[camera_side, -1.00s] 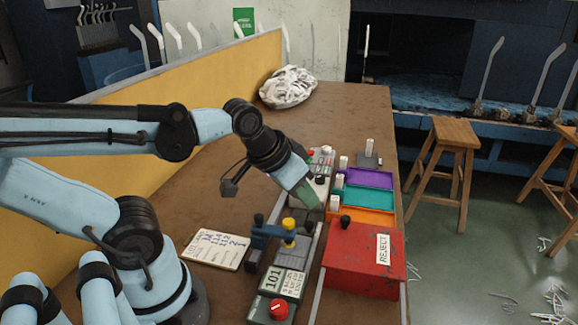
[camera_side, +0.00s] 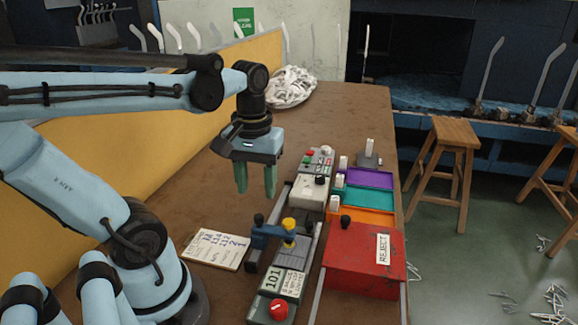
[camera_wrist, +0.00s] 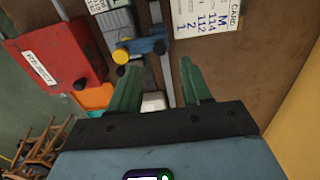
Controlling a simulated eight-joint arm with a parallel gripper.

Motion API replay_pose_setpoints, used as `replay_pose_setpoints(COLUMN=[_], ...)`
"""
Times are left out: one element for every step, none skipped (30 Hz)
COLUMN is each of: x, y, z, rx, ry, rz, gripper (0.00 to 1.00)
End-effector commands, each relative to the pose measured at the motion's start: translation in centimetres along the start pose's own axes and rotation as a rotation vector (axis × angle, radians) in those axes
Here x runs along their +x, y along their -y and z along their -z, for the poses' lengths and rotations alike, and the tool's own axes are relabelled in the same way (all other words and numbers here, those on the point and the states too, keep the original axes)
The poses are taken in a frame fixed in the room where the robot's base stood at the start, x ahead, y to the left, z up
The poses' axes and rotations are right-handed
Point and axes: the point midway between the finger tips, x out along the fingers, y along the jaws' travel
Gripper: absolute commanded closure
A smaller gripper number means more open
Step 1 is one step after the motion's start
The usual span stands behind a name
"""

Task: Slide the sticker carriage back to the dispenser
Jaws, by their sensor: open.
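My gripper (camera_side: 256,190) hangs above the brown table, fingers pointing down and apart, with nothing between them. It is to the left of a white block with a black knob (camera_side: 306,196), which sits on the narrow rail and may be the sticker carriage or the dispenser; I cannot tell which. Nearer along the same line stands a blue fixture (camera_side: 268,236) with a yellow knob (camera_side: 289,224). In the wrist view my green fingers (camera_wrist: 160,70) are spread, with the blue fixture (camera_wrist: 140,47) beyond them. A white corner (camera_wrist: 153,101) shows between the fingers, partly hidden by the gripper.
A red REJECT box (camera_side: 355,262) stands right of the rail, with orange (camera_side: 368,222), teal (camera_side: 368,199) and purple (camera_side: 371,177) trays behind it. A written card (camera_side: 216,250) lies left. A 101 panel (camera_side: 277,279) is in front. A white bundle (camera_side: 290,85) lies at the back.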

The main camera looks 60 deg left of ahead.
Motion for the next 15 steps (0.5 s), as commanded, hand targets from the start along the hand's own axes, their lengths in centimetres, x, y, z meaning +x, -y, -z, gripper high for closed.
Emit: replay_pose_setpoints(x=[0.7, 1.1, 1.6, 2.0, 2.3, 2.8, 3.2, 3.5, 4.0, 4.3, 4.6, 4.9, 5.2, 5.4, 5.7], y=[0.0, 0.0, 0.0, 0.0, 0.0, 0.0, 0.0, 0.0, 0.0, 0.0, 0.0, 0.0, 0.0, 0.0, 0.0], z=[0.0, 0.0, 0.0, 0.0, 0.0, 0.0, 0.0, 0.0, 0.0, 0.0, 0.0, 0.0, 0.0, 0.0, 0.0], rx=[0.001, 0.001, 0.001, 0.001, 0.001, 0.001, 0.001, 0.001, 0.002, 0.002, 0.002, 0.002, 0.002, 0.002, 0.002], ry=[0.0, 0.0, 0.0, -0.001, -0.001, -0.001, -0.001, -0.001, -0.001, -0.001, -0.001, -0.001, -0.001, -0.001, -0.001], rz=[0.0, 0.0, 0.0, 0.0, 0.0, 0.0, 0.0, 0.0, 0.0, 0.0, 0.0, -0.001, -0.001, -0.001, -0.001], gripper=[0.52, 0.52, 0.52, 0.52, 0.52, 0.52, 0.52, 0.52, 0.52, 0.52, 0.52, 0.52, 0.52, 0.52, 0.52])
